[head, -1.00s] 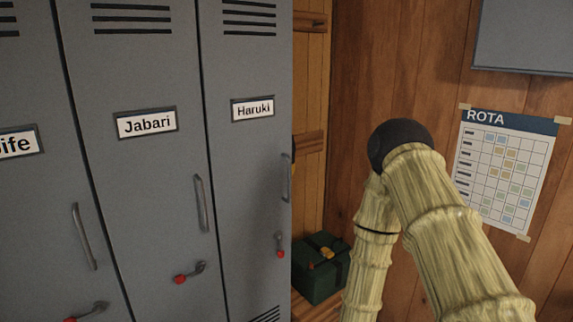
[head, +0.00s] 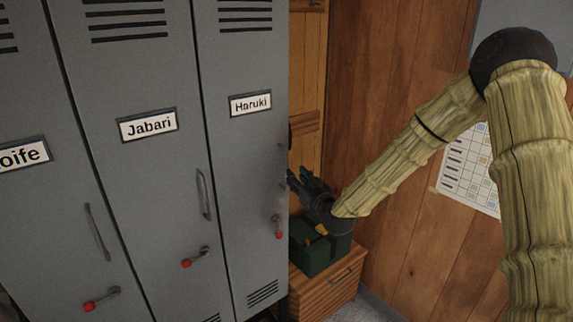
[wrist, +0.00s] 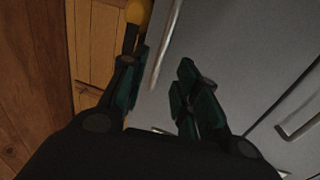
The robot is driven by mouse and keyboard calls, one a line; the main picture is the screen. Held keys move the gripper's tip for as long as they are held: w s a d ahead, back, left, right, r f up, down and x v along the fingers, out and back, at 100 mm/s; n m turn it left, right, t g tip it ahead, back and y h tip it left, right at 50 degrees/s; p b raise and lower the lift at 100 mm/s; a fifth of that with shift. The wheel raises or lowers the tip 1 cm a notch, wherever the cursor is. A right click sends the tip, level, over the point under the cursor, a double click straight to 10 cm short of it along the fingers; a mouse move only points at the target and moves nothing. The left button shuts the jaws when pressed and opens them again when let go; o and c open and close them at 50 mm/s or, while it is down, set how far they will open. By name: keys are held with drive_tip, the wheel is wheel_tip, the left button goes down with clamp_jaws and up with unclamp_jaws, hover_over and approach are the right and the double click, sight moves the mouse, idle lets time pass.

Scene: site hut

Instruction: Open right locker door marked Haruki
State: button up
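The grey Haruki locker door (head: 240,165) is shut, at the right end of the locker row in the head view, with its name plate (head: 250,104) in the upper part. A lever with a red knob (head: 279,232) hangs low at its right edge. My gripper (head: 291,180) is at that right edge, above the lever. In the wrist view my gripper (wrist: 165,62) is open, with two dark green fingers spread before the grey door. A long bar handle (wrist: 164,42) shows between and beyond the fingertips. I cannot tell whether anything touches it.
The Jabari door (head: 150,185) beside it is shut. A green box (head: 318,255) sits on a wooden cabinet (head: 328,288) right of the lockers, close below my gripper. A plank wall (head: 400,240) with a rota sheet (head: 468,175) stands at the right.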

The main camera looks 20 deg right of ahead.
sight(287, 168)
drive_tip(key=shift+w+a+p, duration=0.2)
drive_tip(key=shift+w+p, duration=0.4)
drive_tip(key=shift+w, duration=0.8)
drive_tip(key=shift+w+a+p, duration=0.25)
drive_tip(key=shift+w+p, duration=0.3)
drive_tip(key=shift+w, duration=0.85)
drive_tip(key=shift+w+a+p, duration=0.2)
drive_tip(key=shift+w+p, duration=0.4)
drive_tip(key=shift+w, duration=0.8)
drive_tip(key=shift+c, duration=0.4)
clamp_jaws()
